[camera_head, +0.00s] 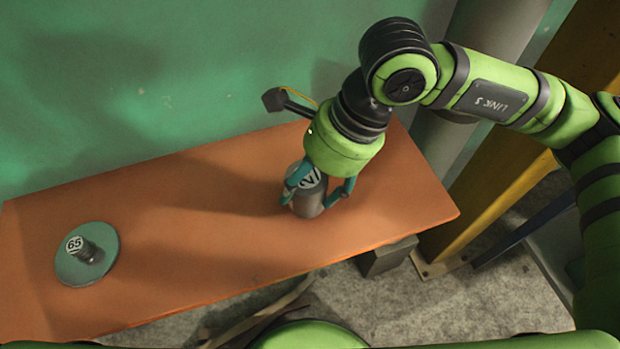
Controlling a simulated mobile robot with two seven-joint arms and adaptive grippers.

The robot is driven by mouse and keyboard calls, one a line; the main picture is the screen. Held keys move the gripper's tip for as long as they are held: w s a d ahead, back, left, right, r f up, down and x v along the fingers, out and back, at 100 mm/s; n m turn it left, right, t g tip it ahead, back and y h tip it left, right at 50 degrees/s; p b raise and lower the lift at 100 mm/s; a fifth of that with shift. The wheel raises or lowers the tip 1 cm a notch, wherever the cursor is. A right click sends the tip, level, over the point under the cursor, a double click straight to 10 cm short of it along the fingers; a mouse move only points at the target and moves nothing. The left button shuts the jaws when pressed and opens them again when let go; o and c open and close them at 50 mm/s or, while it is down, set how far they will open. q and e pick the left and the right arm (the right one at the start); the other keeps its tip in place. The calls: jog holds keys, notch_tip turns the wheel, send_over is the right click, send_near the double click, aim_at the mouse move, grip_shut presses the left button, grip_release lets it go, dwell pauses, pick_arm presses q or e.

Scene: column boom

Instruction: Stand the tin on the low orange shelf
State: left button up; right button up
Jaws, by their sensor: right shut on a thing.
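The tin (309,204) is a grey cylinder with a white and black label on it. It stands about upright at the low orange shelf (190,240), toward its right end. My right gripper (318,190) comes down from above with its teal fingers shut around the tin's sides. The gripper hides part of the tin's top. I cannot tell for sure whether the tin's base touches the shelf. My left gripper is not in view.
A teal disc (105,262) with a small dark knob marked 65 lies on the shelf's left part. The shelf between disc and tin is clear. A green wall (150,90) runs behind. A yellow post (480,210) and a grey column (440,145) stand at the right.

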jog(key=shift+f, duration=0.65)
jog(key=shift+f, duration=0.2)
jog(key=o, duration=1.7)
jog(key=shift+r, duration=0.15)
